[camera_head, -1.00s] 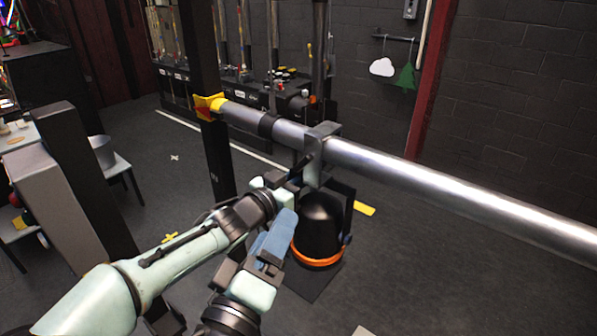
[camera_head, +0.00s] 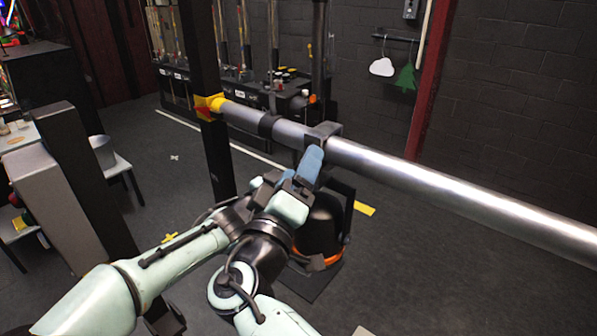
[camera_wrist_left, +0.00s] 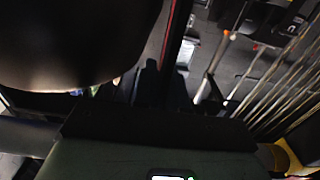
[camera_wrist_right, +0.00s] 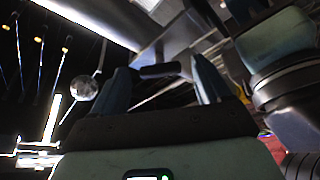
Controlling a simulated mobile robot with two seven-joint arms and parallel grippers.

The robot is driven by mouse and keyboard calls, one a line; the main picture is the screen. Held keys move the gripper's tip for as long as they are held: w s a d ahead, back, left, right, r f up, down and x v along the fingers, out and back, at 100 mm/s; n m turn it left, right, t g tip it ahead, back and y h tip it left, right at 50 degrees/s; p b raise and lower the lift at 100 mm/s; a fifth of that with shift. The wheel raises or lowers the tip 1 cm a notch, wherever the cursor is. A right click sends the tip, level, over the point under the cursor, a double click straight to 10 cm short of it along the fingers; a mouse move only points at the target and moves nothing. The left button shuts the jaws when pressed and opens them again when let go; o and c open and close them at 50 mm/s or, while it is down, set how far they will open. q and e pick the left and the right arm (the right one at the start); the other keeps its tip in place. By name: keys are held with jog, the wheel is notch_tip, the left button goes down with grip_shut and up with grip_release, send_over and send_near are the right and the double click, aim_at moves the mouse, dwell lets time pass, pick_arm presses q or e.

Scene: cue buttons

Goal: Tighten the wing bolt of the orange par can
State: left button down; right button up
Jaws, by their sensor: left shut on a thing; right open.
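The orange par can (camera_head: 322,228), a black can with an orange rim, hangs under the pipe (camera_head: 430,180) from a grey clamp (camera_head: 325,131). It fills the upper left of the left wrist view (camera_wrist_left: 75,45). My right gripper (camera_head: 311,163) is at the clamp, its blue fingers covering the clamp's lower part. In the right wrist view its fingers (camera_wrist_right: 162,85) are open, with a dark bar, seemingly the wing bolt (camera_wrist_right: 160,70), between their tips. My left gripper (camera_wrist_left: 152,85) is shut on a dark part beside the can, likely its yoke; its tips are mostly hidden in the head view.
A brick wall and a red post (camera_head: 430,85) stand behind.

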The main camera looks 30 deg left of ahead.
jog(key=c, duration=1.1)
jog(key=shift+o, duration=0.2)
jog(key=m, duration=0.2)
jog(key=m+t+h, duration=0.1)
jog(key=m, duration=0.1)
jog(key=shift+a+f+m+h, duration=0.15)
jog(key=shift+m+h, duration=0.15)
jog(key=o, duration=1.1)
jog(key=shift+c, duration=0.2)
jog(key=v, duration=1.2)
jog(key=shift+f, duration=0.1)
